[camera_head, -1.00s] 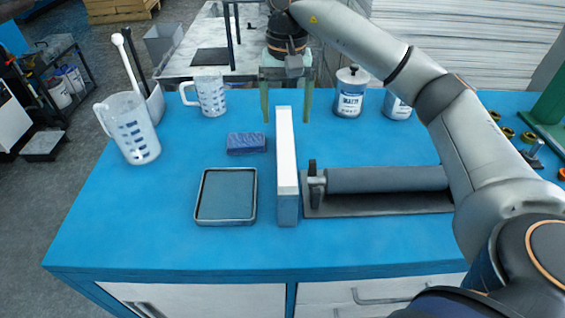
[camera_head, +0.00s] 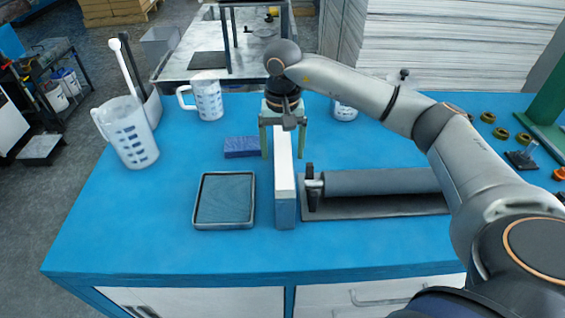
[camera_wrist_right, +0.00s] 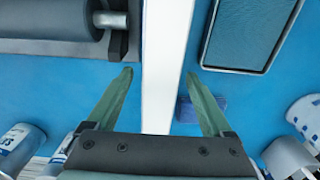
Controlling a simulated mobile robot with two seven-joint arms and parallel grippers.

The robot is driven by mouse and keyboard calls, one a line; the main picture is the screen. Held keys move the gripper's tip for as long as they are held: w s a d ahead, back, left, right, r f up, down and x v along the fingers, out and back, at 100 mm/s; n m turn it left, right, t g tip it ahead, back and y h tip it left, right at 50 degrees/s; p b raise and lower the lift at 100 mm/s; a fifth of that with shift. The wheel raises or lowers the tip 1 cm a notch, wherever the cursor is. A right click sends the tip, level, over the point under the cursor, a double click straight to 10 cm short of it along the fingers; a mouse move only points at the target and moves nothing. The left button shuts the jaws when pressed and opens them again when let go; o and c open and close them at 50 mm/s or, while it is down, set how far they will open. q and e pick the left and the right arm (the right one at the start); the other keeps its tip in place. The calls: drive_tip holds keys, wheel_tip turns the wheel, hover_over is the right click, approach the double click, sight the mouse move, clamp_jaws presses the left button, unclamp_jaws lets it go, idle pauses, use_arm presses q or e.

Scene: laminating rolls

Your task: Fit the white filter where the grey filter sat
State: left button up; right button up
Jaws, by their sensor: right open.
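No separate thing that I can clearly call a white filter shows. A tall white-topped slab (camera_head: 284,165) with a grey near end stands upright on the blue table; it also shows as a white strip in the wrist view (camera_wrist_right: 168,40). A grey roll (camera_head: 380,182) lies in a dark cradle (camera_head: 375,208) right of the slab. My right gripper (camera_head: 284,152) is open at the slab's far end, one finger on each side. In the wrist view its fingers (camera_wrist_right: 158,74) have gaps to the slab. My left gripper is out of view.
A dark tray (camera_head: 197,226) and a blue sponge (camera_head: 242,147) lie left of the slab. Two measuring jugs (camera_head: 130,135) (camera_head: 208,100) stand at the left and back. A can (camera_head: 345,112) stands behind the roll. The front of the table is clear.

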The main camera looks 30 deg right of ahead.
clamp_jaws()
idle(0.5)
